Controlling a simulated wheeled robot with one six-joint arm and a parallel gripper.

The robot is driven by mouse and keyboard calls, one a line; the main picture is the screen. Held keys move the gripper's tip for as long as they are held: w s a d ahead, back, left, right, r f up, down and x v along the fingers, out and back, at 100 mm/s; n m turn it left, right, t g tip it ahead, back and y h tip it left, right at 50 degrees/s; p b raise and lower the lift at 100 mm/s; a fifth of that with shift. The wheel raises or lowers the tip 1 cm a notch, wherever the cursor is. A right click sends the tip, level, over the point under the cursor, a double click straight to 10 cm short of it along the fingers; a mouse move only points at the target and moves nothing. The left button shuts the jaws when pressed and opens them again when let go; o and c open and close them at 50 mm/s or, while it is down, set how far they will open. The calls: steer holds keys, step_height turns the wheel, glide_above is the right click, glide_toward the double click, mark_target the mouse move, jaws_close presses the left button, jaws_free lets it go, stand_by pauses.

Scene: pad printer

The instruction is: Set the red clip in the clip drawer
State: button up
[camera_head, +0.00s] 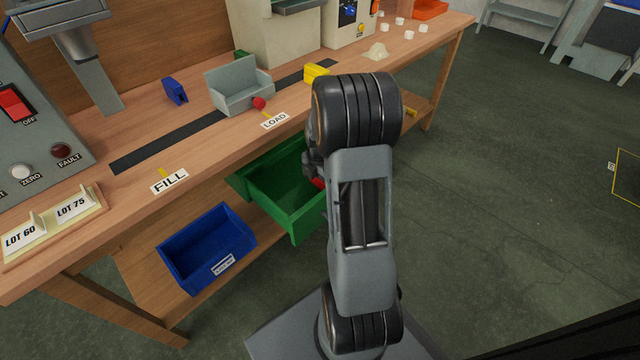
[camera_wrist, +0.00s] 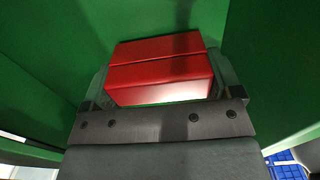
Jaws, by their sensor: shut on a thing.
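The red clip (camera_wrist: 160,80) lies between the two fingers of my gripper (camera_wrist: 163,88) in the wrist view, which is shut on it. Green walls of the open green drawer (camera_wrist: 45,60) surround the clip and fingers there. In the head view the green drawer (camera_head: 292,222) hangs pulled out under the bench. A small bit of the red clip (camera_head: 318,183) shows at its right side, beside my arm. My arm hides most of the gripper and the drawer's right part. I cannot tell whether the clip touches the drawer floor.
A blue bin (camera_head: 190,263) with a label sits on the lower shelf, left of the drawer. The bench top (camera_head: 215,155) above carries a grey tray (camera_head: 240,95), a blue clip (camera_head: 175,91) and a yellow clip (camera_head: 316,73).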

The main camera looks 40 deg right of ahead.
steer(key=shift+f, duration=0.35)
steer(key=shift+f, duration=0.1)
steer(key=o, duration=0.7)
step_height(320, 180, up, 12)
steer(key=p, duration=0.4)
steer(key=shift+p, duration=0.35)
